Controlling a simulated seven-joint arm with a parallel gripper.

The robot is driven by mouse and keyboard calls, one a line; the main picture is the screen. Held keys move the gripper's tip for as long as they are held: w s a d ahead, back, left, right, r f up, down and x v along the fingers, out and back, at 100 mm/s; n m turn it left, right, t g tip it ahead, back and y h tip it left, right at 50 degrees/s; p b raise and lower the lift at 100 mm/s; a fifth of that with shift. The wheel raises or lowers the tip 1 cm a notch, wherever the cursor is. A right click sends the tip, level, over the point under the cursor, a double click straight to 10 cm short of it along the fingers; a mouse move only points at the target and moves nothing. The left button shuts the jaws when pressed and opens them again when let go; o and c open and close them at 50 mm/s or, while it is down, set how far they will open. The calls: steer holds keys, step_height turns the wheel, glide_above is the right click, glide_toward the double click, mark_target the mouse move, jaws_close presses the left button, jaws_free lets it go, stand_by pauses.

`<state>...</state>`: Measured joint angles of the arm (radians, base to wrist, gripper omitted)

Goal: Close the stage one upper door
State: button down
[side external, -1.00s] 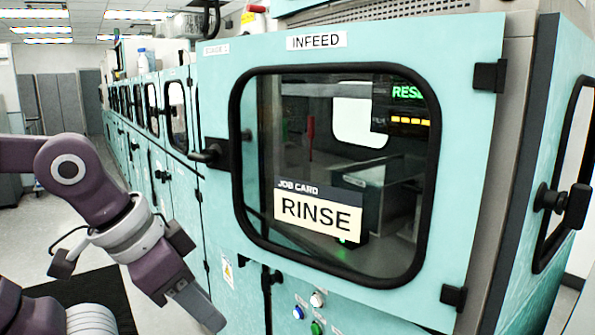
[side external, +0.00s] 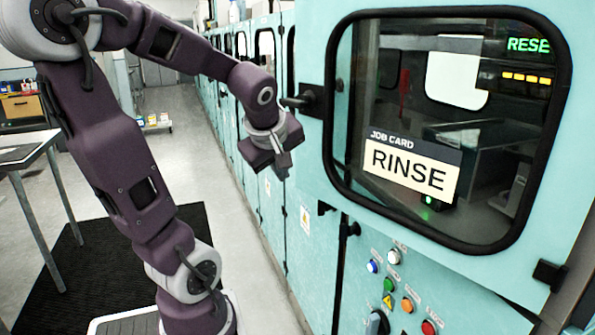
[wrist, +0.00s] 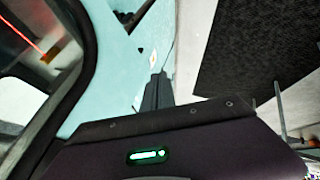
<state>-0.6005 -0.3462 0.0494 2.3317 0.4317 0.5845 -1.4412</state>
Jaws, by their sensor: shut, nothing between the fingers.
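The upper door (side external: 318,150) is a teal panel with a black-framed window, showing a card that reads RINSE, in the side external view. Its dark handle (side external: 308,100) sticks out at its left edge, with a hinge (side external: 550,275) at lower right. I cannot tell for sure whether the door stands ajar. My gripper (side external: 283,170) is shut and empty, below and left of the handle, apart from it in the picture. In the wrist view, the shut fingers (wrist: 155,93) point along the teal surface, with the window's black frame (wrist: 80,85) at left.
Buttons and a dark knob (side external: 378,322) sit on the panel below the door. More teal cabinets (side external: 240,130) run back along the aisle. Grey floor (side external: 265,255) and a black mat (side external: 75,265) lie left of the machine. A table (side external: 25,150) stands at far left.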

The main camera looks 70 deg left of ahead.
steer(key=w, duration=0.1)
steer(key=w+a+f, duration=0.1)
steer(key=w, duration=0.1)
steer(key=w+a+f, duration=0.1)
steer(key=shift+w+a, duration=0.15)
steer(key=shift+a, duration=0.05)
steer(key=shift+w, duration=0.1)
